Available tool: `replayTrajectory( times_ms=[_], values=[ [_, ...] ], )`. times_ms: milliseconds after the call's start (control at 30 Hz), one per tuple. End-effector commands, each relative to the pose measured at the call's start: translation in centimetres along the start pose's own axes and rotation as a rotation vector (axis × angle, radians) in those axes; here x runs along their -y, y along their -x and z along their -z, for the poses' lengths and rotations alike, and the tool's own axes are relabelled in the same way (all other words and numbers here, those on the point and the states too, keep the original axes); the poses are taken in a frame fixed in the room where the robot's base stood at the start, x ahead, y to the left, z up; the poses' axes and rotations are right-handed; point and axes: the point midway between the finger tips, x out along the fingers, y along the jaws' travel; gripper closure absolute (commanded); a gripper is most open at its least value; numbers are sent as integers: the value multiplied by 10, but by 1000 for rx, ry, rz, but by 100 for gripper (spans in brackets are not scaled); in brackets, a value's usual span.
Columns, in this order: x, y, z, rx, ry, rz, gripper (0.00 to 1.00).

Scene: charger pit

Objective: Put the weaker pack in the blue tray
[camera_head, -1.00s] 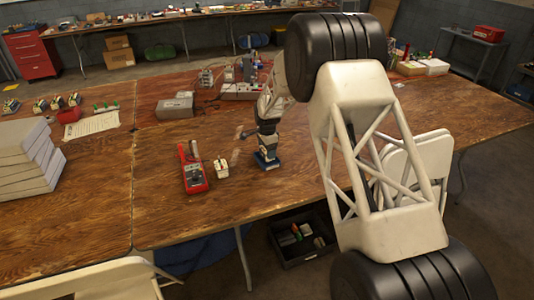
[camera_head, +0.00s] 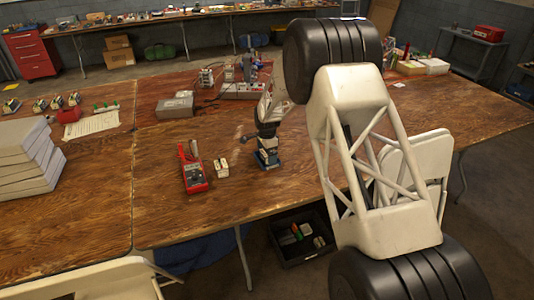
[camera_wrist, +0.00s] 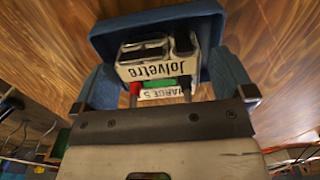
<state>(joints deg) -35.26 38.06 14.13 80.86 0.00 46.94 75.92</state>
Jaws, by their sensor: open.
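The blue tray (camera_head: 267,165) sits on the wooden table, right of the middle of the front edge. In the wrist view its blue wall (camera_wrist: 140,20) is behind a pale pack (camera_wrist: 155,68) labelled "Jolvetre", which is in the tray and has dark tops and a red and a green part. My gripper (camera_head: 268,149) is over the tray, pointing down. In the wrist view it is open (camera_wrist: 167,88), with a finger on each side of this pack and gaps between. A second pale pack (camera_head: 221,168) stands left of the tray, beside a red multimeter (camera_head: 195,178).
A grey box (camera_head: 176,104) and charging equipment (camera_head: 243,88) stand behind. Stacked grey cases (camera_head: 28,155), a paper sheet (camera_head: 93,124) and several small packs (camera_head: 57,102) are at the left. A dark bin (camera_head: 300,240) is below the table. The front middle table area is clear.

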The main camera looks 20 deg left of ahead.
Motion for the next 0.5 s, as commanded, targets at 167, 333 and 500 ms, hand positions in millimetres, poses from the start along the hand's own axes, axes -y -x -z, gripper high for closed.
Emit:
replayTrajectory(
  times_ms=[167, 333, 500],
  values=[
    [0, 3, 0, 0, 0, 0, 0],
    [0, 13, 0, 0, 0, 1, 0],
    [0, 34, 0, -1, 0, 2, 0]
  ],
)
